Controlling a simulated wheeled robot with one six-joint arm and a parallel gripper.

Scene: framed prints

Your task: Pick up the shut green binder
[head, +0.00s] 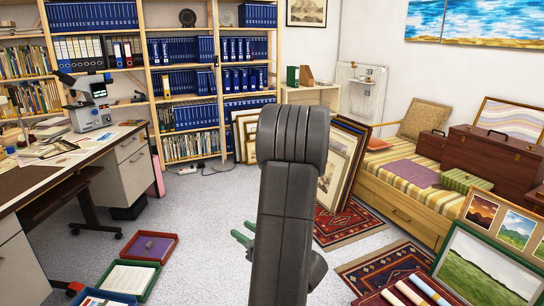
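A green binder (293,76) stands upright on top of a pale wooden cabinet against the back wall, beside a brown file holder. It looks shut, though it is small at this distance. My grey arm rises through the middle of the view. My gripper (242,233) shows only in part, as two green fingertips sticking out left of the arm, with a gap between them and nothing seen in it. The rest of it is hidden behind the arm. It is well in front of the binder and far from it.
The pale cabinet (322,96) is partly hidden by framed prints (345,160) leaning before it. A desk (60,165) stands left, a daybed (400,200) right. Coloured trays (147,248) and patterned rugs (345,222) lie on the floor. Grey floor is clear in the left middle.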

